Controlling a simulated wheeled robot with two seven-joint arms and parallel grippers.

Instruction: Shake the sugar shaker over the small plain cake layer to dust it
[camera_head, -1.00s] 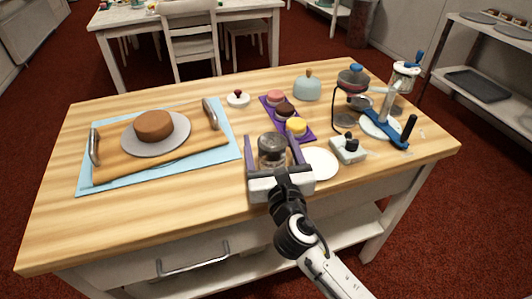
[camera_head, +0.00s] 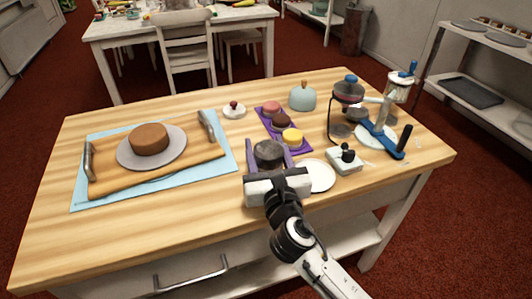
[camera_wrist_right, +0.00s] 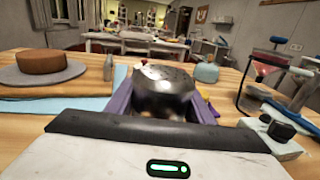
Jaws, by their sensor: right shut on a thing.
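The small plain cake layer (camera_head: 149,137) is a brown disc on a round grey plate (camera_head: 174,158) at the left of the table. It also shows at the left of the right wrist view (camera_wrist_right: 42,60). The sugar shaker, with a dark rounded top (camera_head: 268,150), is between the purple fingers of my right gripper (camera_head: 268,160), which is shut on it. In the right wrist view the shaker's dark top (camera_wrist_right: 165,90) fills the space between the fingers. The shaker is well to the right of the cake layer. My left gripper is not in view.
The grey plate rests on a wooden tray (camera_head: 110,182) with metal handles, over a blue mat (camera_head: 228,165).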

